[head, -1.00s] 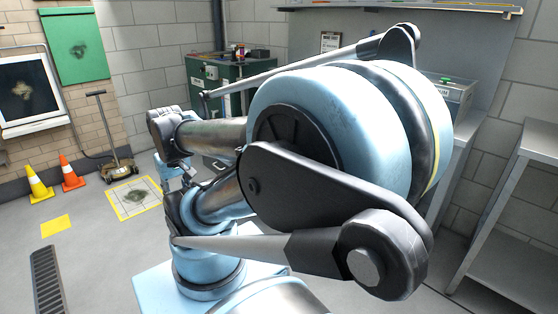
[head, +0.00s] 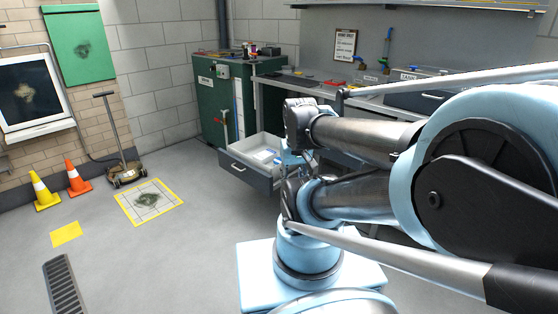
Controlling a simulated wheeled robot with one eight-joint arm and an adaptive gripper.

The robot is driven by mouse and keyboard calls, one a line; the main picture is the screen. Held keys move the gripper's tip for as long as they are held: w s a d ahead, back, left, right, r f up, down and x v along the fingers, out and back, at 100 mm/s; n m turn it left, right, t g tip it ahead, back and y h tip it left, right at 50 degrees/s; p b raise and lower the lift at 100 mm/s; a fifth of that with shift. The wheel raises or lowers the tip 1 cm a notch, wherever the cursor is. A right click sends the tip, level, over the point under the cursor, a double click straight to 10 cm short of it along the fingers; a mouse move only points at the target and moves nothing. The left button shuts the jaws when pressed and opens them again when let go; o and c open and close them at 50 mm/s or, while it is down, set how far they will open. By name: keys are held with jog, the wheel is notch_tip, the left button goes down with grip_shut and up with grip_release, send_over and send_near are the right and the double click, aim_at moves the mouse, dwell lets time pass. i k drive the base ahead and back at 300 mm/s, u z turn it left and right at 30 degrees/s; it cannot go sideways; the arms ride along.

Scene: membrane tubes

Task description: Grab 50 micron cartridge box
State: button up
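No box can be read as the 50 micron cartridge box. An open drawer (head: 250,179) with a grey front sticks out below the workbench. A small white and pale blue item (head: 264,156) lies in it, too small to identify. My arm reaches across the right half of the head view. Its far end, with small dark and light blue parts around my gripper (head: 304,162), overlaps the drawer's right side from this view. The fingers are not clear, and I cannot tell if they touch or hold anything.
A green cabinet (head: 211,112) stands left of the workbench (head: 300,82), which carries several tools and boxes. A wheeled device (head: 128,173), an orange cone (head: 76,179) and a yellow cone (head: 44,192) stand at the left.

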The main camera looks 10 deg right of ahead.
aim_at(267, 155)
jog(key=z, duration=0.1)
jog(key=i, duration=1)
jog(key=u, duration=0.1)
